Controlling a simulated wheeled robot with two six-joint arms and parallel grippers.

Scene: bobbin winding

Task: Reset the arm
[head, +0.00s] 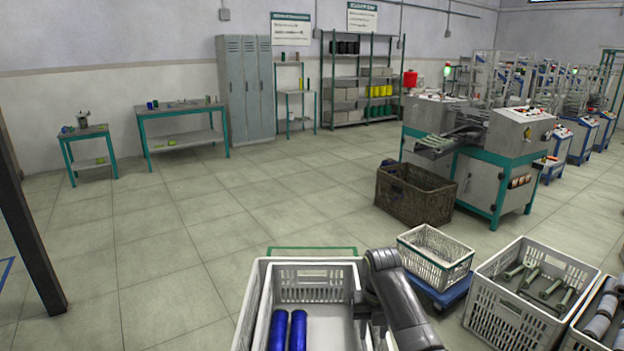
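My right arm comes in from the bottom right and bends over the right side of a white crate (311,271) at the bottom centre. My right gripper (377,338) points down beside the crate's right wall at the bottom edge; its fingers are too small and dark to tell if it is open or shut. Two blue bobbins (288,330) lie side by side in the left part of the crate, and the crate's right part looks bare. My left arm and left gripper are not in view.
A small white crate (436,254) sits right of my arm on a blue base. A grey crate with greenish bobbins (518,318) stands further right, another crate at the corner. A brown bin (413,196) and the winding machine (497,150) stand behind. The left floor is open past a dark post (28,230).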

